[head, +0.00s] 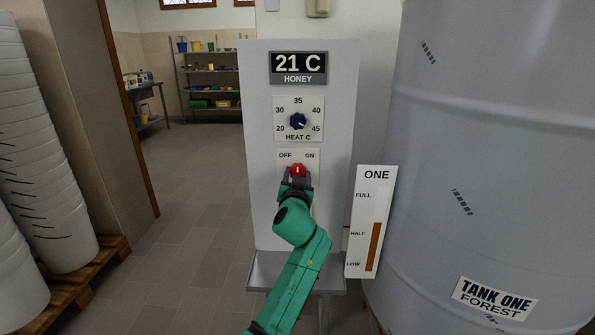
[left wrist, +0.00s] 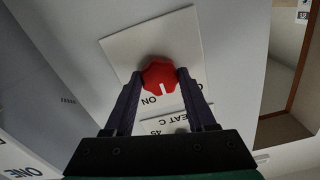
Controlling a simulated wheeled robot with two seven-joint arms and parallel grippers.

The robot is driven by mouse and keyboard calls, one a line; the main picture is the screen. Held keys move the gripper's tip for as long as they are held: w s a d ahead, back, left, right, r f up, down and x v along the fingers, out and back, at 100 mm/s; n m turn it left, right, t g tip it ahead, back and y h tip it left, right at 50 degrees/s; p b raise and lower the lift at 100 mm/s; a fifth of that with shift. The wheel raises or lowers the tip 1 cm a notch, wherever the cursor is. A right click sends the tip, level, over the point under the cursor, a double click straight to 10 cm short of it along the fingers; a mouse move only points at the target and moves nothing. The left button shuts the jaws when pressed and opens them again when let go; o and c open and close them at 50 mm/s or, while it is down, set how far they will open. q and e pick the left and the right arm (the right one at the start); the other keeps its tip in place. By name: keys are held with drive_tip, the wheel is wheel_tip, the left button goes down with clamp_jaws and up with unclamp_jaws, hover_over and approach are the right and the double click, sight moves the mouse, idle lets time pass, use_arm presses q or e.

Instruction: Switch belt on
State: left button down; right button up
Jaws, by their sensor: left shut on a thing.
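A red knob (head: 297,170) sits on a white plate (head: 312,181) marked OFF at the left and ON at the right, on the front of a pale grey panel (head: 257,150). Its white mark points about straight up, between the two words. My left gripper (head: 297,175) has its fingers shut on the knob from both sides. The left wrist view shows the red knob (left wrist: 162,77) between the dark fingertips, with the lettering upside down. No belt is in view. My right gripper is not in view.
Above are a dark blue HEAT C dial (head: 298,121) and a display (head: 298,64) reading 21 C. A level gauge (head: 370,220) and a large grey tank (head: 480,130) stand close at the right. Stacked white buckets (head: 40,150) are at the left. Floor between is clear.

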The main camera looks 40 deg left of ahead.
use_arm(q)
drive_tip(key=m+p, duration=0.1)
drive_tip(key=m, duration=0.1)
drive_tip(key=shift+m, duration=0.4)
drive_tip(key=shift+m+p, duration=1.15)
drive_tip(key=shift+m, duration=0.95)
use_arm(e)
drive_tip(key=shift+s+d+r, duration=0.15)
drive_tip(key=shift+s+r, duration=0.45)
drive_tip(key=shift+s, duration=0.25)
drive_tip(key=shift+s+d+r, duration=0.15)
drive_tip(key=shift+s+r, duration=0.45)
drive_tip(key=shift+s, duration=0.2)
use_arm(q)
drive_tip(key=shift+c, duration=1.1)
unclamp_jaws()
drive_tip(key=shift+s, duration=0.1)
drive_tip(key=b+v, duration=0.1)
drive_tip(key=v, duration=1.3)
drive_tip(key=shift+s+d, duration=0.15)
drive_tip(key=shift+d, duration=0.05)
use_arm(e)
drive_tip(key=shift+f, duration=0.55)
